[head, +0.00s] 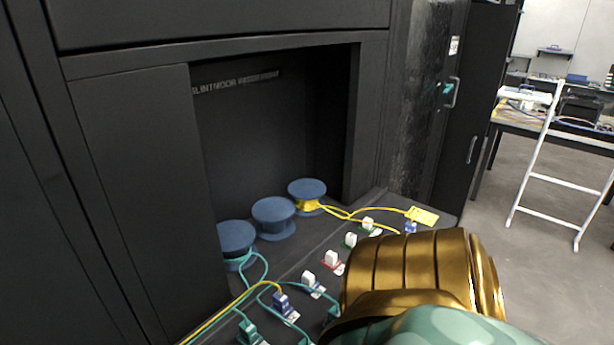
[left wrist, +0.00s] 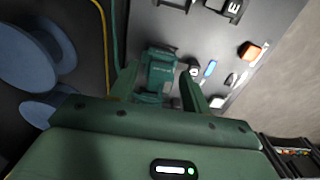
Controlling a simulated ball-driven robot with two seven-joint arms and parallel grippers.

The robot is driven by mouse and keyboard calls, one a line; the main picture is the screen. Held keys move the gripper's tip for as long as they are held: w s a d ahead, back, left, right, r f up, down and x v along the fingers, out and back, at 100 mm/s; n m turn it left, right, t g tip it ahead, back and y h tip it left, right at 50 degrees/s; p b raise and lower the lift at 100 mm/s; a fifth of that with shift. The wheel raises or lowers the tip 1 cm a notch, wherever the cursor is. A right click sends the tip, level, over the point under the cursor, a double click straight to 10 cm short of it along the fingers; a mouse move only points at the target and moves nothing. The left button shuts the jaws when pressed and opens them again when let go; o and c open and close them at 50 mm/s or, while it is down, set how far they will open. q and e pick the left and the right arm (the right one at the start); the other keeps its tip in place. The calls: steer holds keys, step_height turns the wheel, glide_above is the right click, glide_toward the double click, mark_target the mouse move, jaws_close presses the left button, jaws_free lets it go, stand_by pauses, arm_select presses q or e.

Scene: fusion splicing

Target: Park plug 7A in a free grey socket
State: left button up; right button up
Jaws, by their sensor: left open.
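My left gripper (left wrist: 157,72) is open in the left wrist view. A teal connector body (left wrist: 160,76) lies between its fingers; I cannot tell whether they touch it. Its lettering is too small to read. In the head view the gripper is not visible. Teal plugs (head: 249,331) and a blue plug (head: 282,302) sit on the dark bench, with white-topped connectors (head: 331,259) in a row behind them. I cannot read which plug is 7A. No socket can be made out clearly as free and grey.
Blue spools (head: 273,217) stand in the dark cabinet recess, the far one wound with yellow cable. A yellow tag (head: 422,215) lies at the bench's right end. Teal and yellow cables cross the front. My gold and green arm covers the lower right. An orange button (left wrist: 251,51) shows on a panel.

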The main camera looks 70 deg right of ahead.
arm_select(q)
steer(key=shift+c, duration=0.4)
jaws_close()
steer(key=shift+r, duration=0.15)
steer(key=shift+r+p, duration=2.35)
steer(key=shift+r, duration=0.55)
